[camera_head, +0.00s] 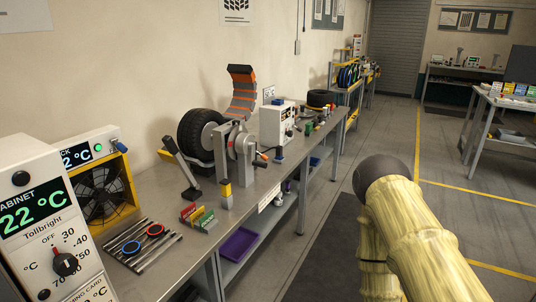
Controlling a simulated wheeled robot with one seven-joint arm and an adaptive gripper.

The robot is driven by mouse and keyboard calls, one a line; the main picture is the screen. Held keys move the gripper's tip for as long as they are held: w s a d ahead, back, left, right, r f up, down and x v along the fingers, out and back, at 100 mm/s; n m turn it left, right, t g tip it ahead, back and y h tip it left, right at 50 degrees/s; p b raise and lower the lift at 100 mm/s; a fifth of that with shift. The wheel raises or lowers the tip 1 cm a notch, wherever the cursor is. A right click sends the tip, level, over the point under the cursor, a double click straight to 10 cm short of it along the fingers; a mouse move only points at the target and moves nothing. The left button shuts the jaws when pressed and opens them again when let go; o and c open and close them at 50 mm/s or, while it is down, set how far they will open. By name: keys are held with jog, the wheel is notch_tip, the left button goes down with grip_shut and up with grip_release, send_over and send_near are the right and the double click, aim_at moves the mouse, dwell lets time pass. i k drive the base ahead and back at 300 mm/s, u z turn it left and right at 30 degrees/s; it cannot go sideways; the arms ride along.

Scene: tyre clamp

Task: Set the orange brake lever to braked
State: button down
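The tyre clamp stands on the grey workbench in the middle left. It has a black tyre on a metal wheel (199,137) and a grey metal post with a disc (242,150). A grey lever with a thick black grip (181,157) leans up and left in front of the tyre. A small orange piece (165,155) shows behind that lever. I cannot tell for sure which orange part is the brake lever, or its setting. My gripper is not in view; only my covered arm shows at lower right.
A curved orange and grey strip (241,92) rises above the clamp. A fan box (101,190) and cabinet panel (45,215) stand left. The floor right of the bench is clear.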

aim_at(266, 157)
jog(key=z, duration=0.55)
jog(key=i, duration=1.3)
jog(key=u, duration=0.55)
jog(key=i, duration=0.65)
jog(key=u, duration=0.5)
